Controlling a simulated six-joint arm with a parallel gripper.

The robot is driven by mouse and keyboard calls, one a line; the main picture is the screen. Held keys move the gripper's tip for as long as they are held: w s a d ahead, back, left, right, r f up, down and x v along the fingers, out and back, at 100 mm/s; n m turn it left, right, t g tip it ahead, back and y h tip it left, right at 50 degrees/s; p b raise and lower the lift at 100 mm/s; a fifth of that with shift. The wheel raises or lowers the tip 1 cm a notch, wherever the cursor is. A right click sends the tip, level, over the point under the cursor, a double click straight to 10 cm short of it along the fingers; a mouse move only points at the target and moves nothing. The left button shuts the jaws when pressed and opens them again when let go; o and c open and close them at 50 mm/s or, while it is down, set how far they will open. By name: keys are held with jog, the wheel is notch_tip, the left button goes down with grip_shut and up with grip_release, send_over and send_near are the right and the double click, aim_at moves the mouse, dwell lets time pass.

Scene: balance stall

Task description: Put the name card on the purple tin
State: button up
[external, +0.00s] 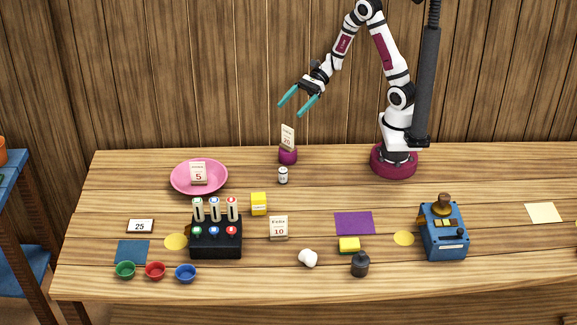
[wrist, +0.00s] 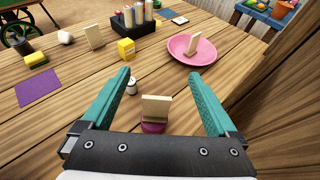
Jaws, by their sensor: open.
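The purple tin (external: 288,157) stands near the back edge of the table. An upright cream card (external: 288,135) stands on top of it, with small print too fine to read for sure. In the wrist view the card (wrist: 156,108) shows its plain side, with the purple tin (wrist: 153,128) just under it. My gripper (external: 298,104) is open and empty, above the card and apart from it. In the wrist view its teal fingers (wrist: 163,80) are spread wide, one to each side of the card.
A small white-lidded jar (external: 283,175) stands just in front of the tin. A pink plate (external: 180,183) holds a card marked 5 (external: 198,173). A card marked 10 (external: 278,228), a yellow box (external: 258,204) and a black marker rack (external: 216,240) stand farther forward.

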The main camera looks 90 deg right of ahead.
jog(key=s+a+r+n+g, duration=0.4)
jog(key=s+a+n+g, duration=0.4)
jog(key=s+a+n, duration=0.45)
jog(key=s+d+n+g+h, duration=0.1)
jog(key=s+d+n+h, duration=0.2)
jog(key=s+n+h, duration=0.4)
jog(key=s+n, duration=0.2)
jog(key=shift+s+f+g+h, duration=0.25)
jog(key=shift+s+g+h, duration=0.1)
jog(key=shift+g+h, duration=0.05)
